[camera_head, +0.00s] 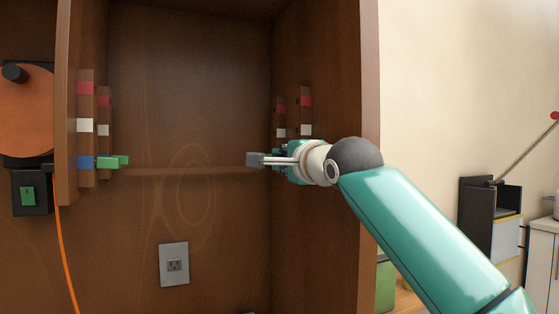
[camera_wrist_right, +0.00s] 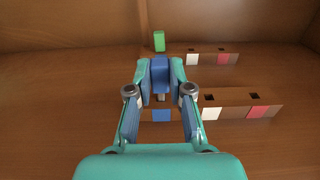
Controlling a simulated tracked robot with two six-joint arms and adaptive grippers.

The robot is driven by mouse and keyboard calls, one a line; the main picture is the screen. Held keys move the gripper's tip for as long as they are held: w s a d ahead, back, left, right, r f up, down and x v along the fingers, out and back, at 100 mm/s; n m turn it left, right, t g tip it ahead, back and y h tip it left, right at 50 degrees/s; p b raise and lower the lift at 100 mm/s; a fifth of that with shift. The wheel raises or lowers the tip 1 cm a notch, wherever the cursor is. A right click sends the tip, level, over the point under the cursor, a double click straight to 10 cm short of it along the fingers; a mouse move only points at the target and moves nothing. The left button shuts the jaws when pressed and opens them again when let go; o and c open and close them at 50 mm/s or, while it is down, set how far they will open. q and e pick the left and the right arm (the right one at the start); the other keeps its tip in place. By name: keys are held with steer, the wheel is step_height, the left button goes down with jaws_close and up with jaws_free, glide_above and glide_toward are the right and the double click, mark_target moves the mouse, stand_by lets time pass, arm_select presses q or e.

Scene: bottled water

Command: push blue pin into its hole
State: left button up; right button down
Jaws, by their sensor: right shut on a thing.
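My right gripper (camera_wrist_right: 160,80) is shut on the blue pin (camera_wrist_right: 160,70), seen in the right wrist view. The pin's metal tip shows below the fingers, close to the blue square (camera_wrist_right: 161,115) of the near wooden strip. My left gripper is not in view.
A green pin (camera_head: 112,161) sticks out of the strip on the left wall. A green pin (camera_wrist_right: 159,41) also stands behind the blue one in the wrist view. White (camera_wrist_right: 212,113) and red (camera_wrist_right: 258,111) squares with dark holes lie right of the gripper. The cabinet's middle is clear.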

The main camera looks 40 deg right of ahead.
steer(key=shift+d, duration=0.25)
steer(key=shift+s+d, duration=0.15)
steer(key=shift+d, duration=0.15)
steer(key=shift+d, duration=0.2)
steer(key=c, duration=1)
jaws_free()
steer(key=shift+s, duration=0.15)
steer(key=shift+v, duration=5.85)
